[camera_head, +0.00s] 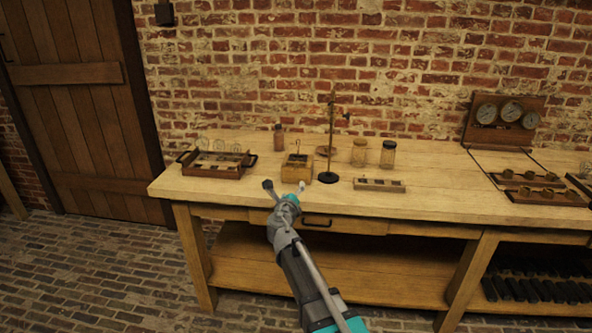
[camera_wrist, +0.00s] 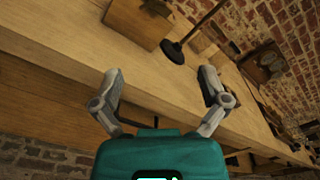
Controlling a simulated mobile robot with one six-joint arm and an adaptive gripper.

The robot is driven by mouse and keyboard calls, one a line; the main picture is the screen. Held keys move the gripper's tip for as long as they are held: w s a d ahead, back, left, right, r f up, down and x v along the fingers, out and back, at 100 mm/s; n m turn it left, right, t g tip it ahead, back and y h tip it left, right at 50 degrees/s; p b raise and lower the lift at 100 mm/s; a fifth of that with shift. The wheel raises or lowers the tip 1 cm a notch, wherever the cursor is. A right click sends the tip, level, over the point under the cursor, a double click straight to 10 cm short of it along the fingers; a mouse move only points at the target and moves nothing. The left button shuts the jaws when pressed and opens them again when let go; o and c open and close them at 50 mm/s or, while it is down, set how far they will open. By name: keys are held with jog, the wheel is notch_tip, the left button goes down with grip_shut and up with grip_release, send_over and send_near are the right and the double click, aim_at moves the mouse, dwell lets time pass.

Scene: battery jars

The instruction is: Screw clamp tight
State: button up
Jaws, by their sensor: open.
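A dark retort stand (camera_head: 331,150) stands upright on the wooden bench, on a round black base. A small dark clamp (camera_head: 346,116) juts out to the right near the top of its rod. I cannot tell whether its screw is tight. In the wrist view the stand's base and lower rod (camera_wrist: 173,52) show beyond my fingers, and the clamp is not clearly visible. My gripper (camera_head: 285,187) is at the bench's front edge, in front and left of the stand. In the wrist view my gripper (camera_wrist: 160,78) has its fingers wide apart with nothing between them.
A small wooden box (camera_head: 297,168) stands just left of the stand. A handled tray (camera_head: 212,171) is farther left. A low rack (camera_head: 379,185) and two jars (camera_head: 388,154) are to the right. The bench top (camera_head: 440,180) is clear between the rack and the gauges' side.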

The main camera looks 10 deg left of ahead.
aim_at(295, 167)
jog(key=shift+a+r+n+y, duration=0.2)
jog(key=shift+a+n+y, duration=0.1)
jog(key=shift+a+n, duration=0.45)
jog(key=shift+w+d, duration=0.1)
jog(key=w, duration=1.3)
jog(key=shift+w+d, duration=0.2)
jog(key=shift+w, duration=0.15)
jog(key=c, duration=1.2)
